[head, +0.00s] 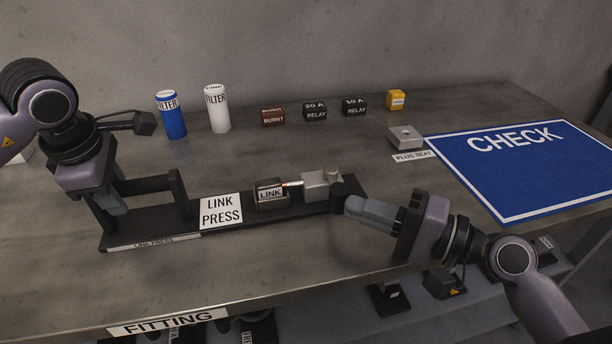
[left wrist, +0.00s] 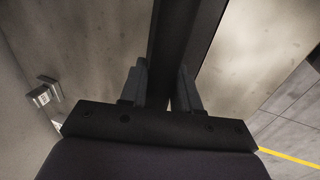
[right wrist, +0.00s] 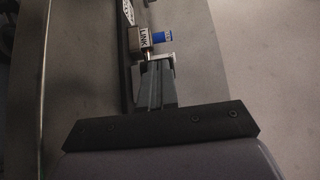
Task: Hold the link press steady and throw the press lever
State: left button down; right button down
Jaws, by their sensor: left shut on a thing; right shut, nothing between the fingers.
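The link press (head: 152,240) is a long black base on the bench with a white LINK PRESS plate (head: 221,211). A block labelled LINK (head: 270,194) sits on it, with a light grey block (head: 316,185) to its right and a thin pale pin between them. A black bar handle (head: 150,185) stands at its left end. My left gripper (head: 119,207) is shut on the handle's left part; in the left wrist view its fingers (left wrist: 161,88) flank a black bar. My right gripper (head: 352,204) is shut and empty, its tips at the dark lever piece (head: 346,187); contact is unclear.
Blue (head: 171,115) and white (head: 217,108) filters, a burnt relay (head: 273,116), two black relays (head: 315,111) and a yellow block (head: 396,100) stand behind. A plug seat (head: 405,137) and the blue CHECK mat (head: 530,165) lie right. The bench front is clear.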

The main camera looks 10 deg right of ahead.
pick_arm(q)
jog(key=shift+s+f, duration=0.15)
jog(key=shift+f, duration=0.2)
pick_arm(e)
jog(key=shift+s+a, duration=0.1)
jog(key=shift+a, duration=1.1)
jog(key=shift+w+a, duration=0.2)
jog(key=shift+a, duration=0.55)
jog(key=v, duration=1.2)
pick_arm(q)
jog(key=c, duration=0.7)
grip_release()
jog(key=shift+c, duration=0.2)
jog(key=shift+r, duration=0.1)
